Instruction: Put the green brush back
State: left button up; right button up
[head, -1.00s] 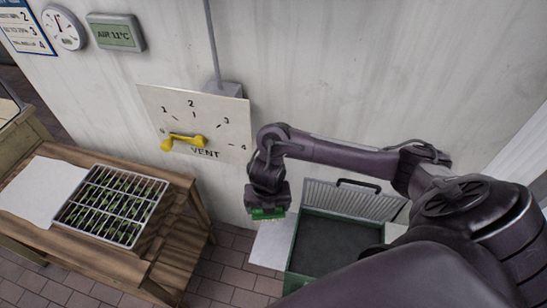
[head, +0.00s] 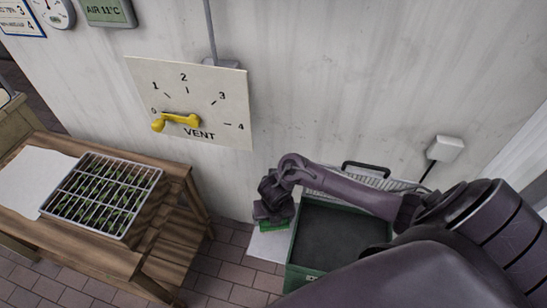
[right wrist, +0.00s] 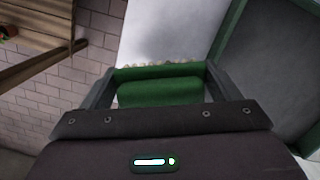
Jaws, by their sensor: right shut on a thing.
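My right gripper (head: 273,222) is shut on the green brush (head: 272,227). In the right wrist view the brush (right wrist: 158,88) lies crosswise between the two fingers of the gripper (right wrist: 158,85), with a row of pale bristles along its far edge. The brush is over a pale flat surface (head: 268,246) beside the left side of a green box (head: 290,262). I cannot tell whether the brush touches that surface. My left gripper is not in view.
The green box has a dark inside and a raised ribbed lid with a black handle (head: 366,165). A wooden bench (head: 165,215) with a seedling tray (head: 152,181) stands at the left. A vent dial with a yellow lever (head: 180,120) and a white wall box (head: 445,148) are on the wall.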

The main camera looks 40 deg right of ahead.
jog(key=shift+f+b, duration=0.4)
jog(key=shift+f, duration=1.85)
jog(key=o, duration=0.7)
jog(key=shift+c, duration=0.2)
jog(key=r+p, duration=0.1)
jog(key=r, duration=0.7)
jog(key=s+r+p, duration=0.1)
jog(key=r, duration=0.3)
jog(key=shift+s+a+p, duration=0.1)
jog(key=shift+a+p, duration=0.2)
